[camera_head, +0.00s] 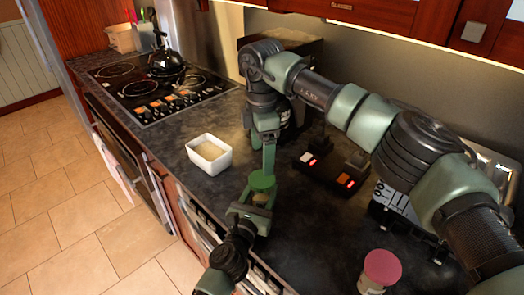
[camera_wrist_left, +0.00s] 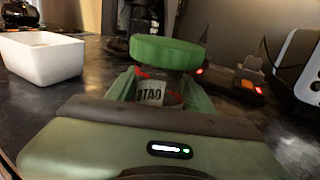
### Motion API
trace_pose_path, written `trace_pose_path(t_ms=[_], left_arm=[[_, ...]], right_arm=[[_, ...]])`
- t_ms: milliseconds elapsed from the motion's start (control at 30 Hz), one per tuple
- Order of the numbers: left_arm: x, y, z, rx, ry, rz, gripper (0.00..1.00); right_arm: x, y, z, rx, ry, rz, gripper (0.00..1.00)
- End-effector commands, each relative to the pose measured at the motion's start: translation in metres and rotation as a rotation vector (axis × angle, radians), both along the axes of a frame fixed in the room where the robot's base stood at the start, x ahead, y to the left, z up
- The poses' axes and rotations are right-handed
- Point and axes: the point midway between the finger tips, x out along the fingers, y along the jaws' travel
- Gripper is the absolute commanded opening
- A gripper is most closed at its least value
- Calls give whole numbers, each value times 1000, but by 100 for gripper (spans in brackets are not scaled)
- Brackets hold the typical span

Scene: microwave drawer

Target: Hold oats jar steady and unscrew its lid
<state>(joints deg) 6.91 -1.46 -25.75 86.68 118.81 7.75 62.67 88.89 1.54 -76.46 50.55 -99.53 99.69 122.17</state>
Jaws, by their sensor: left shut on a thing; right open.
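The oats jar (camera_wrist_left: 152,92) stands upright between my left gripper's fingers in the left wrist view, with its printed label showing. Its green lid (camera_wrist_left: 166,52) is on top and also shows in the head view (camera_head: 262,182). My left gripper (camera_head: 256,208) is shut around the jar's body below the lid. My right gripper (camera_head: 269,165) reaches down from above, open, with a green finger close to the lid. I cannot tell whether it touches the lid. Much of the jar's body is hidden by the left gripper in the head view.
A white bowl (camera_head: 209,160) sits left of the jar. A dark appliance with red lights (camera_head: 328,172) stands to the right, and a pink-lidded jar (camera_head: 381,268) near the front. The stove (camera_head: 150,92) holds a black kettle (camera_head: 166,62). The counter's front edge is close to the left gripper.

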Motion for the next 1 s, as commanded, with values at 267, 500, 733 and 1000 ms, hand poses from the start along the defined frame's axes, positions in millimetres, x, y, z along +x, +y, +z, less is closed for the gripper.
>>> trace_pose_path(t_ms=[267,500,733,1000], left_arm=[[0,0,0,0,-1,0,0],[0,0,0,0,-1,0,0],[0,0,1,0,-1,0,0],[0,0,0,0,-1,0,0]], right_arm=[[0,0,-1,1,0,-263,83],[-1,0,-28,-1,3,-280,83],[0,0,-63,0,2,-279,83],[0,0,-80,0,-1,-279,83]])
